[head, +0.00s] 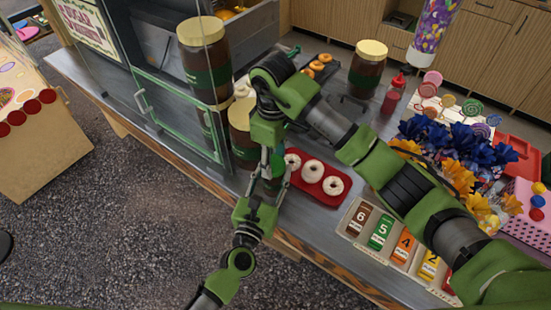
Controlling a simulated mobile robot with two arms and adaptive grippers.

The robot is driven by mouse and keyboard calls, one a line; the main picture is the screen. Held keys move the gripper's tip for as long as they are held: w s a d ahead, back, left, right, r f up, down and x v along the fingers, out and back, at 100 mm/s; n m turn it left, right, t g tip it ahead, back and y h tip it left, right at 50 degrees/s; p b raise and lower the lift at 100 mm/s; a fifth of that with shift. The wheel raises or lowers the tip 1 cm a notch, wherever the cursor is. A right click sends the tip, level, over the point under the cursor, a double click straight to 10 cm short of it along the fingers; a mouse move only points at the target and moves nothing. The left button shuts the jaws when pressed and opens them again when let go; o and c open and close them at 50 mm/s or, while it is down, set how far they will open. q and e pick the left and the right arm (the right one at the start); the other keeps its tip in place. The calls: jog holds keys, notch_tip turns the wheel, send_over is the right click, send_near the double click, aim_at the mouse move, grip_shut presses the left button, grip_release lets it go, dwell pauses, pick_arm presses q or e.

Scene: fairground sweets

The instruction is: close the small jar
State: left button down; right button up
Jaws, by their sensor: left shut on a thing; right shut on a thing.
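The small jar (269,187) is a small dark shape between my two grippers at the front of the counter, mostly hidden by their fingers. My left gripper (263,195) reaches up from below and is shut on the jar's body. My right gripper (270,163) points down from above and is shut on a small green piece (278,166), apparently the lid, just over the jar. I cannot tell whether the lid touches the jar's rim.
A red tray (314,198) with white-iced doughnuts lies just right of the grippers. Large brown jars with gold lids (241,113) stand behind and left, beside a green-framed glass case (165,105). Numbered packets (380,232) and blue and orange bunches (437,135) fill the right.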

jog(key=shift+s+d+f+m, duration=0.1)
jog(key=shift+s+d+m, duration=0.2)
jog(key=shift+m, duration=0.3)
jog(key=o, duration=0.7)
jog(key=shift+d, duration=0.1)
jog(key=shift+w, duration=0.1)
jog(key=shift+c, duration=0.2)
